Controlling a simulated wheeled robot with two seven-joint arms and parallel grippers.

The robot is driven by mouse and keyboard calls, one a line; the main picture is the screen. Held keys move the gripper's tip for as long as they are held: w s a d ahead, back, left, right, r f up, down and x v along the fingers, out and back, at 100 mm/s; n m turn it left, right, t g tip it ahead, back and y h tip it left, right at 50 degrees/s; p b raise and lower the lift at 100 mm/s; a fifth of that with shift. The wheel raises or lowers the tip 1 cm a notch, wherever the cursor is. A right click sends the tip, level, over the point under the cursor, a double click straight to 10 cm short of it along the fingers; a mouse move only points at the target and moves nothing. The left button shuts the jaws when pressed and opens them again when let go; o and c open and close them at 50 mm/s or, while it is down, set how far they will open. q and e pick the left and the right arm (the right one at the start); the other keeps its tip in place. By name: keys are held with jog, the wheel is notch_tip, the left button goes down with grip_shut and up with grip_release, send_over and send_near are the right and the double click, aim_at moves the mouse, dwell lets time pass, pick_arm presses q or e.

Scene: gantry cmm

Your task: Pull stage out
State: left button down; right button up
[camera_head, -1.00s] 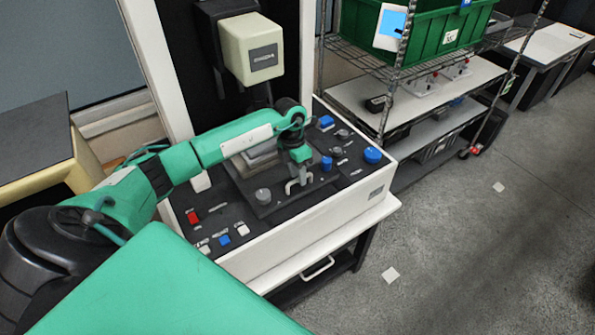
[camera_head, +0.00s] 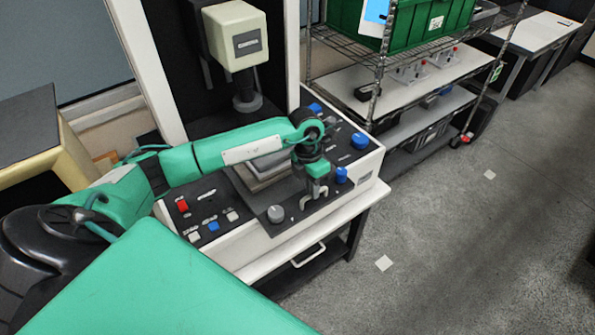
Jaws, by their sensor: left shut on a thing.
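The stage (camera_head: 292,212) is a dark flat plate on the gantry measuring machine (camera_head: 265,260). It sits forward on the machine's deck, its front edge at the white front panel. It carries a grey knob (camera_head: 276,214) and a light handle (camera_head: 306,201) near its front edge, with a grey stepped block (camera_head: 262,171) behind. My left gripper (camera_head: 316,187) points down and is shut on the handle, partly hiding it. My right gripper is out of view.
The cream measuring head (camera_head: 236,36) with its dark probe (camera_head: 247,100) hangs behind the stage. Red, blue and white buttons (camera_head: 213,226) lie on the left of the deck, blue knobs (camera_head: 360,140) on the right. A wire shelf with a green crate (camera_head: 425,25) stands right.

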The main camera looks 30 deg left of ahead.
pick_arm(q)
jog(key=shift+d, duration=0.35)
jog(key=shift+s, duration=0.15)
jog(key=shift+d, duration=0.1)
jog(key=c, duration=1.5)
grip_release()
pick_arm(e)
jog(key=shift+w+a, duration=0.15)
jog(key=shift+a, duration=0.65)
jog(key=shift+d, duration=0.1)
pick_arm(q)
jog(key=shift+r, duration=0.1)
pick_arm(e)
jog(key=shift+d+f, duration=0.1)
